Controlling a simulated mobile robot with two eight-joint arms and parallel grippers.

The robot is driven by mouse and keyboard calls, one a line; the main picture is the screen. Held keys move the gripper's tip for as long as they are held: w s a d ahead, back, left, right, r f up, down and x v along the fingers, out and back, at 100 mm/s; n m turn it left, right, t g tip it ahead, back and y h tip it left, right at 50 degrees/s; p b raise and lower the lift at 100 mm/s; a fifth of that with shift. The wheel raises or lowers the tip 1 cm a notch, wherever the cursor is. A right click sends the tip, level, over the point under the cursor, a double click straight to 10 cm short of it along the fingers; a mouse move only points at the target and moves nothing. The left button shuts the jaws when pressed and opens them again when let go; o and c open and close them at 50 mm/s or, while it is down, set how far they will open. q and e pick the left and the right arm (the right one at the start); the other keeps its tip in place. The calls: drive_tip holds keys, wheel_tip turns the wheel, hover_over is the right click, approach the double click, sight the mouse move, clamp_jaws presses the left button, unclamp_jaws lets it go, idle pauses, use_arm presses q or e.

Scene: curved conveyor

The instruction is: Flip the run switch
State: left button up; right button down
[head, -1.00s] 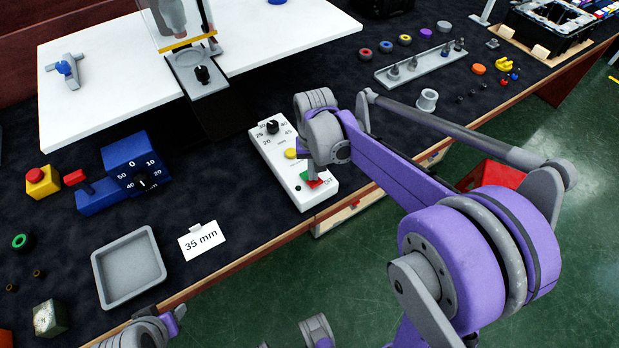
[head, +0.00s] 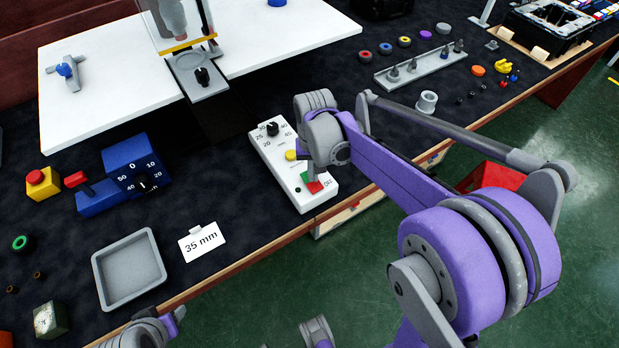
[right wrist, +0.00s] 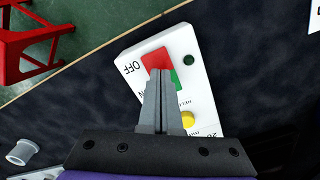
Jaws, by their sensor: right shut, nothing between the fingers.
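The white control box (head: 264,143) lies near the table's front edge in the head view, with a black dial, a yellow button and a red and green rocker switch (head: 314,188). In the right wrist view, the red half of the rocker switch (right wrist: 157,58) is beside the OFF label, and part of the green half shows next to it. My right gripper (head: 312,178) is shut and empty, its fingertips over the rocker (right wrist: 158,72). The fingers hide part of the switch; contact and rocker tilt are hard to tell. The fingers of my left gripper are out of view.
A blue dial unit (head: 128,165), a grey tray (head: 128,270) and a 35 mm card (head: 201,241) lie left of the box. A white board (head: 110,85) stands behind. Dark table surface is clear around the box.

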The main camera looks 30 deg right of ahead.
wheel_tip(320, 180, up, 6)
drive_tip(key=p, duration=0.3)
drive_tip(key=shift+f+p, duration=0.1)
drive_tip(key=shift+p, duration=0.2)
idle(0.4)
drive_tip(key=s+a+r+n+t+p, duration=0.1)
drive_tip(key=s+a+n+t, duration=0.1)
drive_tip(key=s, duration=0.5)
drive_tip(key=s+a+n+t+p, duration=0.1)
drive_tip(key=s+a+n+t, duration=0.2)
drive_tip(key=s, duration=0.5)
drive_tip(key=shift+s+a+r+p, duration=0.2)
drive_tip(key=shift+a+r+p, duration=0.15)
drive_tip(key=shift+a, duration=0.55)
